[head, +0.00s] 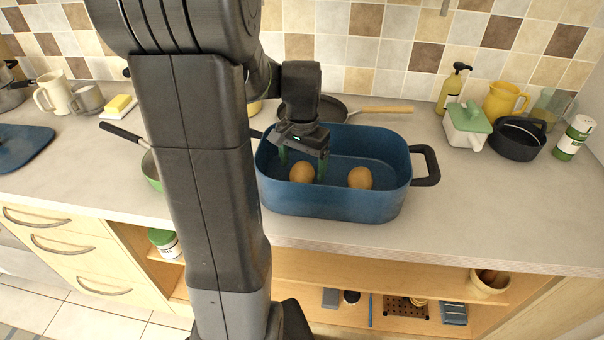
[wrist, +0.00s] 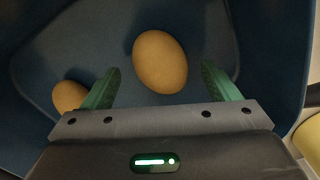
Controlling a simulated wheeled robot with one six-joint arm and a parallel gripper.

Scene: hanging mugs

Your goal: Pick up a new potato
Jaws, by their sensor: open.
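Two brown, egg-shaped new potatoes lie in a deep blue roasting pan (head: 335,204) on the counter. The left potato (head: 302,173) shows below my gripper (head: 302,169), and the right potato (head: 360,178) lies apart from it. My gripper is inside the pan's opening, pointing down, with its green fingers spread. In the wrist view one potato (wrist: 160,62) sits in the gap between the open fingers (wrist: 160,70), with space on both sides. The other potato (wrist: 69,96) is outside the left finger, partly hidden by the gripper.
The pan's walls surround the gripper, and a black handle (head: 427,166) juts out right. A dark frying pan (head: 330,108) lies behind. A yellow soap bottle (head: 453,88), a lidded green-and-white box (head: 466,125) and a black pot (head: 517,138) stand at right.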

